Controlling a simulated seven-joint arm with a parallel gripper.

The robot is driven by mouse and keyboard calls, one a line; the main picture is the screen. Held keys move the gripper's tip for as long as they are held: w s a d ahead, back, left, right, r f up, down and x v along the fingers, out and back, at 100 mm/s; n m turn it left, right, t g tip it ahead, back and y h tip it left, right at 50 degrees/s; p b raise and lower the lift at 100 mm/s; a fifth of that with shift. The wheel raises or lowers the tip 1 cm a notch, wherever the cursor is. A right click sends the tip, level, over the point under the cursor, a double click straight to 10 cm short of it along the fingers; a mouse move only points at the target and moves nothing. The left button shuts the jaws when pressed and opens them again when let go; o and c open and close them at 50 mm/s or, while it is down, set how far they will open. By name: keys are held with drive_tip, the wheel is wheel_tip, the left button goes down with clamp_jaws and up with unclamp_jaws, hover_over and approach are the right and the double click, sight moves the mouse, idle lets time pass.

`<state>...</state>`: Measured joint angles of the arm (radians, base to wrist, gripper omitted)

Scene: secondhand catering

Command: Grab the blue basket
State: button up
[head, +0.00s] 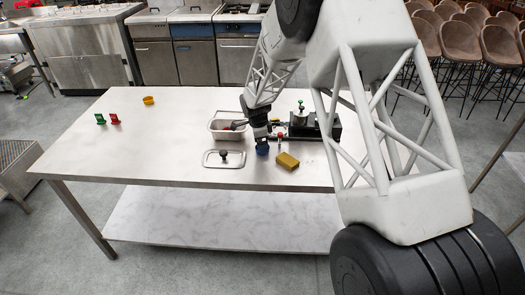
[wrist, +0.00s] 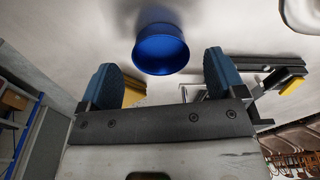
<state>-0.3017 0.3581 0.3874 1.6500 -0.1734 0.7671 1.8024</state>
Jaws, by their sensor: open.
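The blue basket (wrist: 160,50) is a small round blue container. In the wrist view it lies just beyond and between the two fingertips of my gripper (wrist: 162,78), with a clear gap on each side. The fingers are apart and hold nothing. In the head view the blue basket (head: 262,150) stands on the table near the middle of its front half. My gripper (head: 262,138) is right over or behind it, and hides part of it. I cannot tell the exact height gap.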

drive_tip(key=shift+d+f, duration=0.15)
drive_tip(key=shift+f, duration=1.2)
drive_tip(key=c, duration=1)
drive_tip(key=shift+o, duration=0.2)
drive_tip(key=shift+w+r, duration=0.1)
drive_tip(key=shift+r, duration=0.05)
drive_tip(key=shift+r, duration=0.55)
drive_tip(key=shift+s+d+r, duration=0.1)
drive_tip(key=shift+s+r, duration=0.1)
drive_tip(key=shift+r, duration=0.4)
drive_tip(key=shift+s+r, duration=0.2)
drive_tip(key=shift+r, duration=0.35)
drive_tip(key=s+d, duration=0.1)
drive_tip(key=s, duration=0.4)
drive_tip(key=s+d+r, duration=0.1)
drive_tip(key=s, duration=0.3)
drive_tip(key=s+d, duration=0.2)
drive_tip(key=s, duration=0.3)
drive_tip(key=shift+s+r, duration=0.15)
drive_tip(key=shift+s, duration=0.2)
